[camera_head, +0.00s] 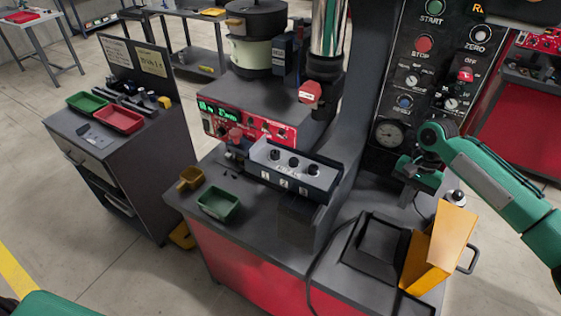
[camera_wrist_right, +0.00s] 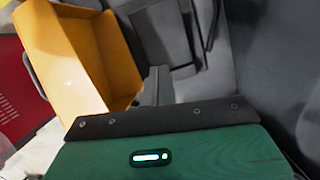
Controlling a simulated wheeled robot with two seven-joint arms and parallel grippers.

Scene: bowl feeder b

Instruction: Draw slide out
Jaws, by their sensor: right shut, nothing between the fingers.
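My right arm comes in from the right. Its gripper (camera_head: 407,184) is near the dial panel, above and behind the orange open-topped bin (camera_head: 437,250), apart from it. In the right wrist view the gripper's narrow grey fingers (camera_wrist_right: 156,87) are shut and empty, with the orange bin (camera_wrist_right: 80,60) to their left. A dark block (camera_head: 298,208) sticks out under the grey box with black knobs (camera_head: 292,172). No part is plainly marked as the slide, so I cannot tell which it is. My left gripper is out of view; only some green of that arm shows at bottom left.
A dark square recess (camera_head: 379,240) lies left of the orange bin, with a black cable beside it. A green tray (camera_head: 219,204) and small yellow cup (camera_head: 190,178) stand on the bench's left. The control panel (camera_head: 424,75) rises behind. A side cart (camera_head: 130,150) stands at left.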

